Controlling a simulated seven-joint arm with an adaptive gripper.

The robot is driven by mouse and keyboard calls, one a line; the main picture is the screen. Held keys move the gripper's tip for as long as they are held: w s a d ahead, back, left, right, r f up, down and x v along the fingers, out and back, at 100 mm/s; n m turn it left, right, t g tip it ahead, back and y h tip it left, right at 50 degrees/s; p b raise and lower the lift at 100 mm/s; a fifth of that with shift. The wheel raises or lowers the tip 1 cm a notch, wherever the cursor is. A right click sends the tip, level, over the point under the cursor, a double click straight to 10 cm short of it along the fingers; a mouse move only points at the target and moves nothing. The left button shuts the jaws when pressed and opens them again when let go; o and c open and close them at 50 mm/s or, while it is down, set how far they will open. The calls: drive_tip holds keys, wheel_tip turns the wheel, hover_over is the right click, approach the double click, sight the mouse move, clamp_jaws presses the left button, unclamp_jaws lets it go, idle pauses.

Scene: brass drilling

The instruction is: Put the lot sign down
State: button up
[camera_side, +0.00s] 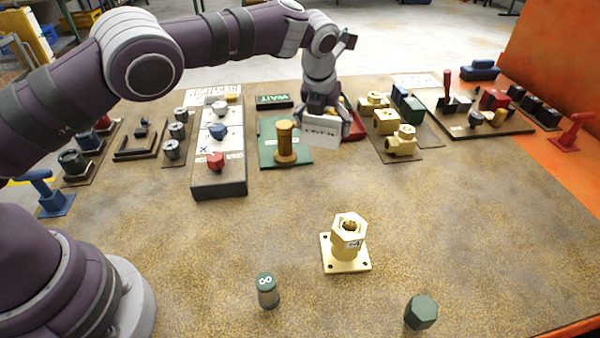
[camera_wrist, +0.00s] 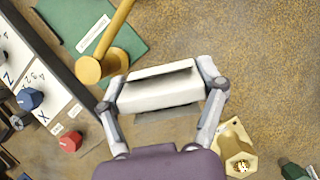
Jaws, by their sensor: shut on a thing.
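The lot sign (camera_side: 321,131) is a small white block with dark lettering on its front in the side view, too small to read for sure. My gripper (camera_side: 325,108) is shut on it from above. In the wrist view the sign (camera_wrist: 158,94) lies across between my two fingers (camera_wrist: 162,82), one at each end, with a dark slot along its top. A dark shadow shows beside it on the table. I cannot tell whether its underside touches the table. It is just right of the green mat (camera_side: 266,153) with the brass post (camera_side: 285,142).
A brass hex fitting on a flanged base (camera_side: 345,255) stands front centre. A green-capped cylinder (camera_side: 267,290) and a green hex block (camera_side: 421,312) stand nearer. A red tray (camera_side: 353,126) is behind my gripper; brass fittings (camera_side: 401,141) are right.

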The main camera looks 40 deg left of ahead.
sight(337, 174)
drive_tip(key=d+m, duration=0.1)
drive_tip(key=w+d+f+m+h, duration=0.1)
drive_tip(key=m, duration=0.1)
drive_tip(key=shift+w+d+m, duration=0.1)
drive_tip(key=shift+m, duration=0.2)
wheel_tip(337, 174, down, 8)
drive_tip(key=shift+f, duration=0.1)
drive_tip(key=o, duration=1.2)
drive_tip(key=shift+r, duration=0.2)
